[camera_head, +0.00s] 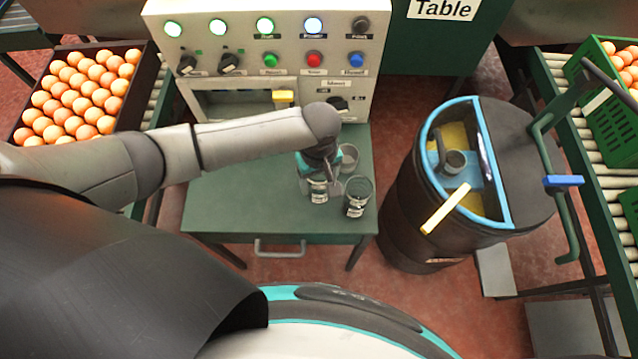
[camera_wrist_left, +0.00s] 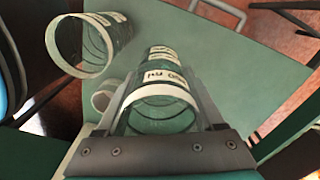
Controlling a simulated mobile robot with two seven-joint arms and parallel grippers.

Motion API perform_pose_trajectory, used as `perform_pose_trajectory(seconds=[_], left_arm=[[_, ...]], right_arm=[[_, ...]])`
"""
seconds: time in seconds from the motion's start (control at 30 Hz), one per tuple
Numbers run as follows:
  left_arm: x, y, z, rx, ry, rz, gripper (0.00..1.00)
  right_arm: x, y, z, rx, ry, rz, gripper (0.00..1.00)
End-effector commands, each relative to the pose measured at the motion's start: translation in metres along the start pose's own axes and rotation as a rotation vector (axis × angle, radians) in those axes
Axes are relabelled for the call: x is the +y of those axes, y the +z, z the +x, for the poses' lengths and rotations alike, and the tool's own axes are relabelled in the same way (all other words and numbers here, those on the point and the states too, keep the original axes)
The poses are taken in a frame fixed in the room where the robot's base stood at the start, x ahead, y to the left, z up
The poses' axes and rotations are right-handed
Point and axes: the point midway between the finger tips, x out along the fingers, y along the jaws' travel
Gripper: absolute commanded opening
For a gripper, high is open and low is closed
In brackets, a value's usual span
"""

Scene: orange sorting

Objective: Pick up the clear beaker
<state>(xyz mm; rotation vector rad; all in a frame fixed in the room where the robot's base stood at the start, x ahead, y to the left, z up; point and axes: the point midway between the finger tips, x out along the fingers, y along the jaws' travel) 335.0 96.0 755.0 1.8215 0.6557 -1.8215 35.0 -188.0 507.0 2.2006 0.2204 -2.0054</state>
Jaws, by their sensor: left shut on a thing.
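A clear beaker (camera_head: 318,193) with a white label is at the green table, below my left gripper (camera_head: 322,172). In the left wrist view this beaker (camera_wrist_left: 163,108) sits between the two fingers, which are shut on it. I cannot tell whether its base touches the table. A second clear beaker (camera_head: 358,196) with a label stands just to its right, apart from the fingers; it also shows in the left wrist view (camera_wrist_left: 92,45). A smaller clear vessel (camera_head: 348,158) stands behind them, partly hidden by my gripper. My right gripper is not in view.
The green table (camera_head: 240,205) is clear on its left side. A control panel (camera_head: 270,45) with buttons rises behind it. A dark drum (camera_head: 405,215) with a blue-rimmed opening stands to the right. A tray of oranges (camera_head: 140,95) is at the left, a green crate (camera_head: 600,90) at the right.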

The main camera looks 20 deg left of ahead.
Motion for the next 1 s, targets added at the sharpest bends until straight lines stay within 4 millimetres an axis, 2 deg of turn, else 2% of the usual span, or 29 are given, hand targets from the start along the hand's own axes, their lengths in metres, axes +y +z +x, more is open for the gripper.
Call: perform_pose_trajectory(seconds=[0.03, 0.2, 0.4, 0.6, 0.87, 1.0], left_arm=[[0.001, 0.0, -0.021, 0.0, 0.004, 0.001, 0.13], [0.0, 0.0, -0.072, 0.001, 0.004, 0.001, 0.13], [0.001, 0.0, -0.118, 0.001, 0.003, 0.001, 0.13], [0.0, 0.0, -0.141, 0.0, 0.001, 0.0, 0.13], [0.001, -0.005, -0.153, 0.002, 0.007, 0.025, 0.13], [0.002, -0.017, -0.176, 0.008, 0.02, 0.113, 0.13]], right_arm=[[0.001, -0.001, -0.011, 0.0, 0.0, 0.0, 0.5], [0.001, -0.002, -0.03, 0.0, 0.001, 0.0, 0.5], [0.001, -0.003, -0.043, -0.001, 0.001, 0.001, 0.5], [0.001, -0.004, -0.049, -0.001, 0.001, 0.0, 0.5], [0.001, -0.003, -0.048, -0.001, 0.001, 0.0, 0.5], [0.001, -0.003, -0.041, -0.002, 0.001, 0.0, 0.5]])
